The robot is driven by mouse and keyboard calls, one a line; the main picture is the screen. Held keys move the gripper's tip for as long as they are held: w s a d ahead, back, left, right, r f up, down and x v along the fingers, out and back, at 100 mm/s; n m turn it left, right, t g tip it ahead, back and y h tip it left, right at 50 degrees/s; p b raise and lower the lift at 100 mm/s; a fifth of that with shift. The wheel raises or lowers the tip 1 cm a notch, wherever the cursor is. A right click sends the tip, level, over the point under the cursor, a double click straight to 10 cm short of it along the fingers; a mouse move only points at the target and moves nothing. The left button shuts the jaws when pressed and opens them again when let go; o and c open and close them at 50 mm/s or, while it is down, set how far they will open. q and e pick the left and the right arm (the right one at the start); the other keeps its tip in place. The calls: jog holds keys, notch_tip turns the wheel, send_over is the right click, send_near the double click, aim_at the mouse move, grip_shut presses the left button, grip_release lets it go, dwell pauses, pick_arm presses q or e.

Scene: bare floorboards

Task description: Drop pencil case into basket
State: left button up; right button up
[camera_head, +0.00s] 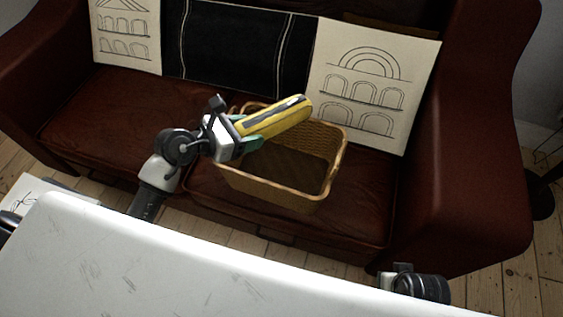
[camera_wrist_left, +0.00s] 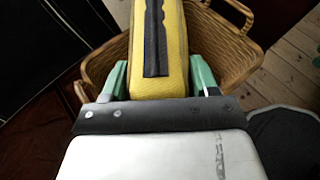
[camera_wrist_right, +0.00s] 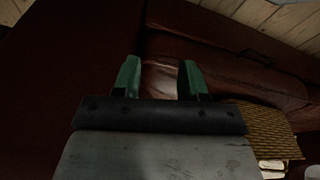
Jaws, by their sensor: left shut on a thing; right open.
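A yellow pencil case (camera_head: 276,117) with a dark zip strip is held by my left gripper (camera_head: 252,135). The case is above the wicker basket (camera_head: 333,168), over its back left part, tilted up to the right. In the left wrist view the case (camera_wrist_left: 173,50) sits between the green fingers of the left gripper (camera_wrist_left: 162,80), with the basket (camera_wrist_left: 215,48) around and below it. The basket stands on the sofa seat, and its visible floor looks empty. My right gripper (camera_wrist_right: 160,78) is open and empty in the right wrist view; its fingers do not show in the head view.
The basket (camera_wrist_right: 262,130) seems to show at lower right in the right wrist view. Floorboards (camera_head: 500,285) show in front.

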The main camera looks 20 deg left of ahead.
pick_arm(q)
notch_tip(320, 180, down, 3)
jog(key=b, duration=0.2)
jog(key=shift+b, duration=0.4)
jog(key=shift+f+b, duration=0.55)
jog(key=shift+f, duration=0.05)
pick_arm(e)
jog(key=v, duration=0.6)
jog(key=shift+r+t, duration=0.3)
jog(key=shift+r, duration=0.05)
jog(key=shift+s+d, duration=0.1)
jog(key=shift+s, duration=0.05)
pick_arm(q)
jog(key=o, duration=1.1)
jog(key=p+v, duration=0.1)
jog(key=v, duration=0.9)
jog(key=shift+s+a+r, duration=0.2)
jog(key=shift+s+a, duration=0.05)
jog(key=shift+a, duration=0.05)
pick_arm(e)
jog(key=shift+r, duration=0.6)
